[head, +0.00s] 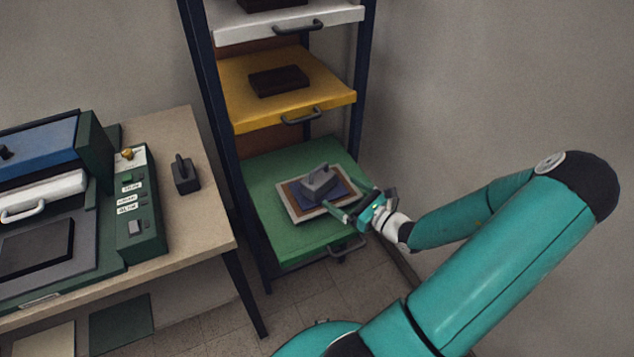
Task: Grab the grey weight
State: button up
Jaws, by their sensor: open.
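A grey weight (319,184) with a handle on top sits on a blue and brown layered stack (297,196) with a pale border. The stack lies on the green shelf (268,172), the lowest one visible in the rack. My gripper (344,203) is open at the front right of the weight, close to the stack's right side. One finger reaches towards the front edge of the stack. The other shows near the right side. Whether a finger touches the weight or the stack, I cannot tell. Another dark grey weight-like block (185,175) with an upright handle stands on the table.
A yellow shelf (240,98) with a dark block (278,81) is above the green one, and a white shelf (235,28) above that. Dark rack posts flank them. Left, a beige table (190,235) holds a green control box (136,215) and a blue-lidded machine (45,150).

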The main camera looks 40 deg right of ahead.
aim_at(327, 183)
jog(key=w, duration=0.5)
jog(key=w+a, duration=0.1)
jog(key=w, duration=0.1)
jog(key=shift+w+f, duration=0.2)
jog(key=shift+f, duration=0.05)
jog(key=c, duration=1.7)
jog(key=shift+r, duration=0.1)
jog(key=shift+c, duration=0.3)
jog(key=shift+r, duration=0.2)
